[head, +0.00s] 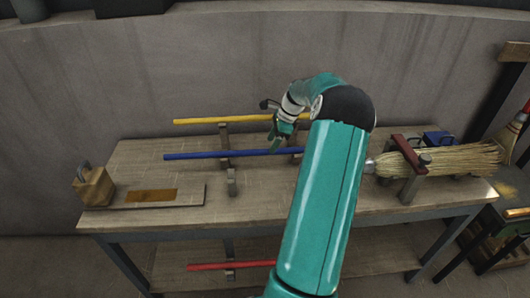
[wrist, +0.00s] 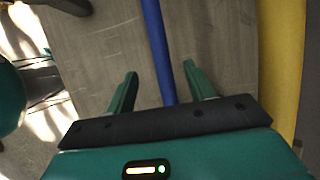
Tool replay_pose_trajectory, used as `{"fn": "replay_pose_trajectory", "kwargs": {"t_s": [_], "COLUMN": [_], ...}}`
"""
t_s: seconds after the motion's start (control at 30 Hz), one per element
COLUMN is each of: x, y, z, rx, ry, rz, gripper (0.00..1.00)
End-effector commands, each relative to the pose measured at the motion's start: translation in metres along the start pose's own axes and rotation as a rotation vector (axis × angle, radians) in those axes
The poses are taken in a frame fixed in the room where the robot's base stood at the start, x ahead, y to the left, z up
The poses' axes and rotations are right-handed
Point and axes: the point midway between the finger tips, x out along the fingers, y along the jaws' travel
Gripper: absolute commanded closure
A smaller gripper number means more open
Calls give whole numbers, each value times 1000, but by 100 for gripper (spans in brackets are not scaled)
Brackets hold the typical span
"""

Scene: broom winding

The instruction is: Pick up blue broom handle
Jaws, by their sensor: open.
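The blue broom handle (head: 215,155) lies level across small supports above the workbench in the head view. In the wrist view the blue handle (wrist: 158,50) runs between the two fingers of my gripper (wrist: 158,85), nearer the right finger. My gripper (head: 279,140) shows at the blue handle's right part in the head view. Its fingers are open and not closed on the handle. My arm hides the handle's right end.
A yellow handle (head: 215,121) lies behind the blue one, and a red handle (head: 230,266) on the lower shelf. A straw broom head (head: 455,162) sits in a clamp (head: 412,172) at right. A wooden block (head: 92,186) stands at the workbench's (head: 270,207) left end.

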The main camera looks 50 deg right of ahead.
Motion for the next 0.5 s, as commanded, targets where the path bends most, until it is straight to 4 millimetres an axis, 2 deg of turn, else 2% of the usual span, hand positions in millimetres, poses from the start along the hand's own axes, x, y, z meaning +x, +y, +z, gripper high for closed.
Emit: {"fn": "replay_pose_trajectory", "kwargs": {"t_s": [0.3, 0.5], "x": [45, 49], "y": [-3, -4], "z": [8, 8], "rx": [0, 0], "ry": [-3, -1], "rz": [2, 0], "gripper": [47, 47]}}
